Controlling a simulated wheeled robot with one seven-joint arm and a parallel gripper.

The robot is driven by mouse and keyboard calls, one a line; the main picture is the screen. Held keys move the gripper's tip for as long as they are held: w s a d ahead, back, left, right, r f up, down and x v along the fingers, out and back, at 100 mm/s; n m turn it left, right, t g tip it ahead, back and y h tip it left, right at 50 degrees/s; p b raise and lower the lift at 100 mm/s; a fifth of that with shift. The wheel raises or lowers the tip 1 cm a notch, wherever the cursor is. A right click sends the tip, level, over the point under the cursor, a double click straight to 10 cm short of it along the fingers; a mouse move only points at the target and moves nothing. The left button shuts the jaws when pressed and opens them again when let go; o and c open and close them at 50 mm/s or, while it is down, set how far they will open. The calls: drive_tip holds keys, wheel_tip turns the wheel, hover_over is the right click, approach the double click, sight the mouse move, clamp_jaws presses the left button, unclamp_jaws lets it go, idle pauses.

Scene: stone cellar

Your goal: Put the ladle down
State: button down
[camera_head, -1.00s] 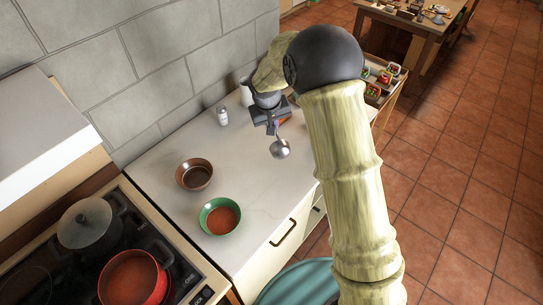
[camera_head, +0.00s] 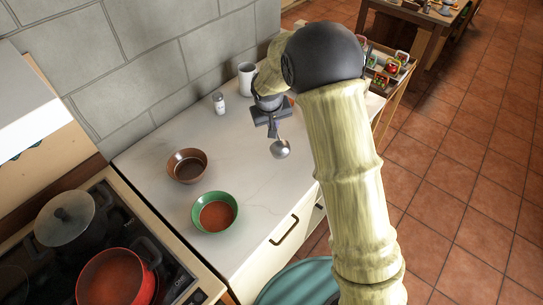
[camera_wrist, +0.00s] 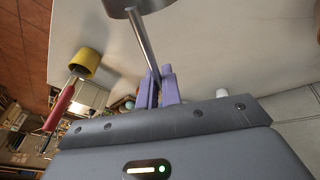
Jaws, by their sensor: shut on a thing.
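The ladle (camera_head: 280,149), with a round grey metal bowl, hangs from my gripper (camera_head: 273,124) over the white counter (camera_head: 252,182) in the head view. In the wrist view, my gripper's purple fingers (camera_wrist: 163,88) are shut on the ladle's thin handle (camera_wrist: 143,47). Its bowl (camera_wrist: 140,6) is cut off by the top edge there. I cannot tell for sure how far the ladle is above the counter.
A brown bowl (camera_head: 187,167) and a green bowl of red food (camera_head: 214,212) stand left of the ladle. A shaker (camera_head: 219,103) and white mug (camera_head: 247,79) stand behind. The stove holds a red pot (camera_head: 117,277). Counter between bowls and ladle is clear.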

wheel_tip(320, 180, down, 6)
drive_tip(key=shift+r+p, duration=0.15)
drive_tip(key=shift+p, duration=0.65)
drive_tip(key=shift+f+p, duration=0.6)
drive_tip(key=shift+f, duration=1.5)
drive_tip(key=c, duration=1.6)
unclamp_jaws()
drive_tip(key=shift+w+f, duration=0.1)
drive_tip(key=shift+f, duration=0.05)
drive_tip(key=shift+d, duration=0.1)
drive_tip(key=shift+r, duration=0.2)
